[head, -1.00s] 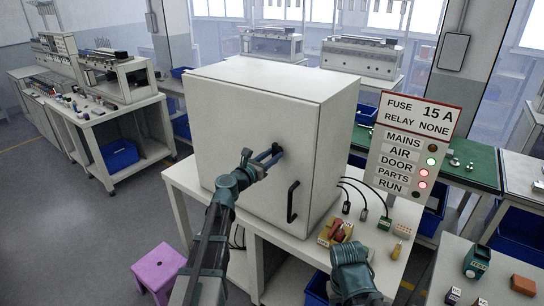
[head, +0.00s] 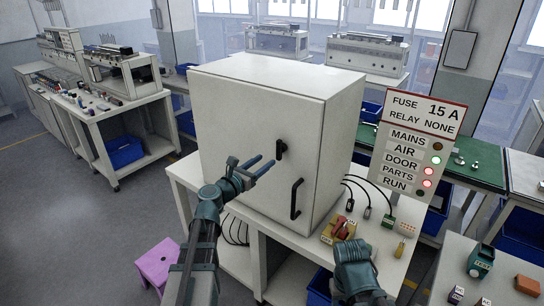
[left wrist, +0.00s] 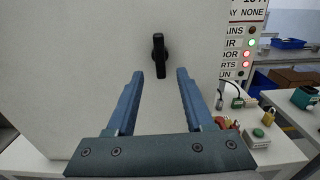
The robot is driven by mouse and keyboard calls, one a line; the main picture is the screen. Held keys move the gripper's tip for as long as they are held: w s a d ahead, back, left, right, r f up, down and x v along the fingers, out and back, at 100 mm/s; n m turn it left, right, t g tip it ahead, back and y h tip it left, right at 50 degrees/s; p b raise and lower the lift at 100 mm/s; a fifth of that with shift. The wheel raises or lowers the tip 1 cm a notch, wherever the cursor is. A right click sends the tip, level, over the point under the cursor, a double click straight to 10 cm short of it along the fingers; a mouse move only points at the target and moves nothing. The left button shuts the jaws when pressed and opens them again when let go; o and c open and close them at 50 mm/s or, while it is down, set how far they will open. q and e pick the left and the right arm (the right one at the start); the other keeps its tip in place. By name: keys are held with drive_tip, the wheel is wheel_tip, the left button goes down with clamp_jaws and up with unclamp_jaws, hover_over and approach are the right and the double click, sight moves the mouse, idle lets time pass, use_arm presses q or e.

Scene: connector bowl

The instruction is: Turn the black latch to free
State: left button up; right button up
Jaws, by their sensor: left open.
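The black latch (head: 281,149) is on the front door of the white cabinet (head: 245,120), above and left of the black door handle (head: 296,199). In the left wrist view the latch (left wrist: 159,55) stands upright, its long part pointing up and down. My left gripper (head: 263,166) is open and empty, a little in front of the door and apart from the latch. In the left wrist view its two blue fingers (left wrist: 158,78) lie on either side of the latch's line, below it. My right arm's end (head: 354,262) shows at bottom centre; its fingers cannot be made out.
A sign board (head: 411,148) beside the cabinet shows a green light by AIR and red lights by DOOR and PARTS. A red and yellow part (head: 339,230) and black cables lie on the bench at right. A purple stool (head: 158,264) stands on the floor at left.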

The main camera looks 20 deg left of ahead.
use_arm(q)
drive_tip(key=v, duration=0.6)
idle(0.3)
drive_tip(key=s+d+f+m+g+h, duration=0.1)
drive_tip(key=s+d+f+m+g, duration=0.35)
drive_tip(key=d+m, duration=0.3)
drive_tip(key=s+d+f+m+g, duration=0.3)
drive_tip(key=d+f+m+g, duration=0.1)
drive_tip(key=d+f+m, duration=0.3)
drive_tip(key=s+d+f+m+g+h, duration=0.1)
drive_tip(key=s+d+f+m+g, duration=0.25)
drive_tip(key=d+m, duration=0.45)
drive_tip(key=s+f+m+g+y, duration=0.5)
drive_tip(key=s+f+m+y, duration=0.2)
drive_tip(key=s+m, duration=0.5)
drive_tip(key=a+m+y, duration=0.1)
drive_tip(key=y, duration=0.1)
drive_tip(key=shift+y, duration=0.3)
drive_tip(key=shift+m, duration=0.25)
